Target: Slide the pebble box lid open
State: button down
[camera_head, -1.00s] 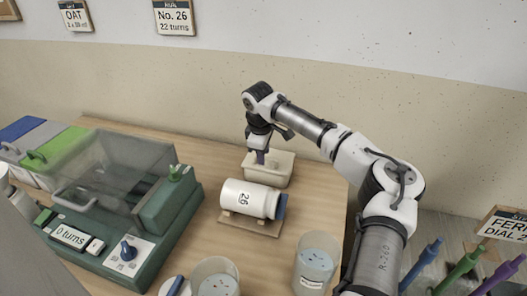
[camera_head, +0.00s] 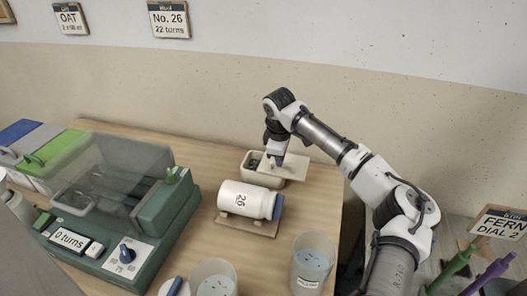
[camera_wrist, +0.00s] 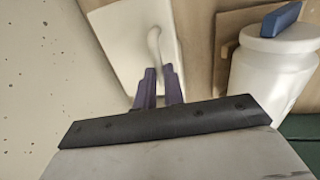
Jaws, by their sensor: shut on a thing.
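The pebble box (camera_head: 256,178) is a cream box near the back of the table, with dark contents (camera_head: 255,161) showing in its uncovered left part. Its flat cream lid (camera_head: 297,172) is slid to the right and sticks out past the box's right end. My gripper (camera_head: 279,164) points down over the lid and is shut on the lid's handle. In the wrist view, the purple fingertips (camera_wrist: 159,88) close on the curved white handle (camera_wrist: 155,45) that stands on the lid (camera_wrist: 125,45).
A white jar labelled 26 (camera_head: 242,199) lies on a wooden cradle (camera_head: 240,225) just in front of the box. A green machine with a clear cover (camera_head: 120,165) stands at left. Two clear buckets (camera_head: 313,262) stand at the front. The table's right edge is close to the lid.

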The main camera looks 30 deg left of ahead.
aim_at(294, 174)
jog(key=d, duration=0.2)
jog(key=w+d, duration=0.1)
jog(key=d, duration=0.1)
jog(key=shift+d, duration=0.3)
jog(key=c, duration=1.5)
grip_release()
jog(key=r, duration=0.4)
jog(key=s+r+b, duration=0.1)
jog(key=r, duration=0.4)
jog(key=s+r+b, duration=0.1)
jog(key=r, duration=0.3)
jog(key=shift+s+d+r, duration=0.25)
jog(key=shift+d+r, duration=0.05)
